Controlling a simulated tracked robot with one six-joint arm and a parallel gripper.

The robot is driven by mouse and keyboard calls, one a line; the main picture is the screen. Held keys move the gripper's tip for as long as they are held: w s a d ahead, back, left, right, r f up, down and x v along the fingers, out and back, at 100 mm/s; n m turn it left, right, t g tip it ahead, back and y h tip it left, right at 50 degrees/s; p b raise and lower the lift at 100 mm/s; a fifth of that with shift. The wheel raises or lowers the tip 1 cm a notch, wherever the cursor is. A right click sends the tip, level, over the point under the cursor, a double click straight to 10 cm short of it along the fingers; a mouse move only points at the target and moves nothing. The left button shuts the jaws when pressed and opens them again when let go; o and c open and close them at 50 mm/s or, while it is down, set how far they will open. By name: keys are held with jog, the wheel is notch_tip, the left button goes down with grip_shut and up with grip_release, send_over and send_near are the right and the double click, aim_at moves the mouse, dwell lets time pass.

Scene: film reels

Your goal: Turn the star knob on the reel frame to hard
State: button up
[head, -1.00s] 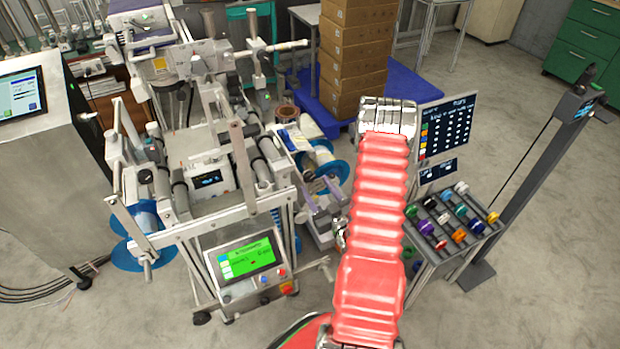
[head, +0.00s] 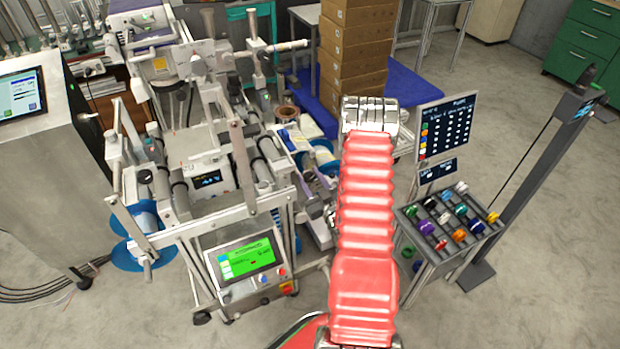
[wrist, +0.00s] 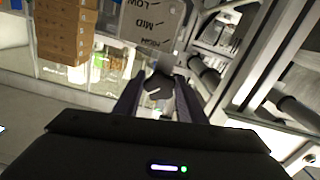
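A dark star knob (wrist: 158,86) with a white mark shows in the middle of the wrist view. Behind it is a light plate (wrist: 152,24) with LOW, MID and a third, unclear word, seen upside down. My gripper (wrist: 159,78) is open, its two dark fingers apart with the knob in the gap between them. I cannot tell whether the fingertips touch the knob or stop short of it. In the head view the reel frame (head: 245,150) stands left of my red arm. The knob and my gripper cannot be made out there.
Frame bars and dark rollers (wrist: 205,74) lie close right of my fingers in the wrist view. Stacked boxes (head: 350,50) stand behind on a blue pallet. A rack of coloured parts (head: 450,225) and a dark screen (head: 446,126) are right of my arm. Open floor lies at front right.

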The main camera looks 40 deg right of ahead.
jog(key=c, duration=0.6)
jog(key=shift+m, duration=2.3)
jog(key=o, duration=1.1)
jog(key=shift+c, duration=0.2)
jog(key=shift+s, duration=0.1)
jog(key=v, duration=1.3)
jog(key=shift+s+a, duration=0.15)
jog(key=shift+s, duration=0.15)
